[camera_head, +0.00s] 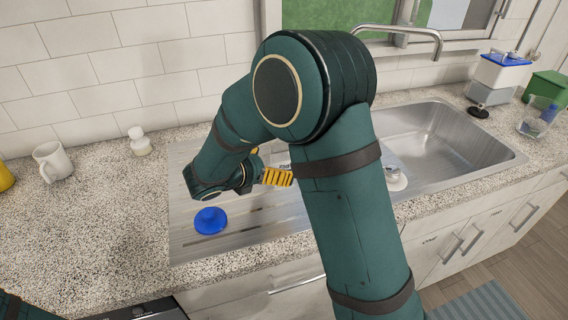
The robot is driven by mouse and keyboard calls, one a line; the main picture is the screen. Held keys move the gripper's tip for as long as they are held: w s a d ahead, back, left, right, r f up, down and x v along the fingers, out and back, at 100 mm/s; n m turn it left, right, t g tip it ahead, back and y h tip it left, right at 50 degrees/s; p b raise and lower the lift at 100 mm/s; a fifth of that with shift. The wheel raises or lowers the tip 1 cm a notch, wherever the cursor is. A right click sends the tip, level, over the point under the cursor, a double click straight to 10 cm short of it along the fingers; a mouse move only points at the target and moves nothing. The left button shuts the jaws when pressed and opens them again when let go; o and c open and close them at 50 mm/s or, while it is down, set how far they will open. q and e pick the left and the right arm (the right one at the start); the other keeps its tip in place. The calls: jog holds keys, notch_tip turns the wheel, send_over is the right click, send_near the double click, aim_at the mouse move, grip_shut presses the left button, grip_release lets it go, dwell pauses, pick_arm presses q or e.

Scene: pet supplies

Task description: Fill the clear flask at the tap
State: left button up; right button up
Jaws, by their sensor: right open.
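The tap (405,31) arches over the steel sink from the back. My right arm crosses the middle of the view and folds down to the left over the drainboard. My right gripper (268,165) has yellow ribbed fingers and points right, open and partly hidden by my arm. A small patch of something white with blue lettering (285,165) shows beside its fingers; the rest is hidden, so I cannot tell whether it is the flask. A clear vessel (543,112) with something blue stands at the far right. My left gripper is out of view.
The sink basin (440,150) looks empty. A blue round piece (210,220) lies on the drainboard (190,245). A white mug (53,161) and small white bottle (140,142) stand left. A blue-lidded box (503,70) and green box (546,88) stand right. The front-left counter is clear.

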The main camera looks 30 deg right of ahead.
jog(key=b+x, duration=0.1)
jog(key=x, duration=0.3)
jog(key=shift+w+d+f, duration=0.1)
jog(key=shift+d+f, duration=0.05)
jog(key=shift+d, duration=0.05)
jog(key=c, duration=1.1)
jog(key=shift+c, duration=0.2)
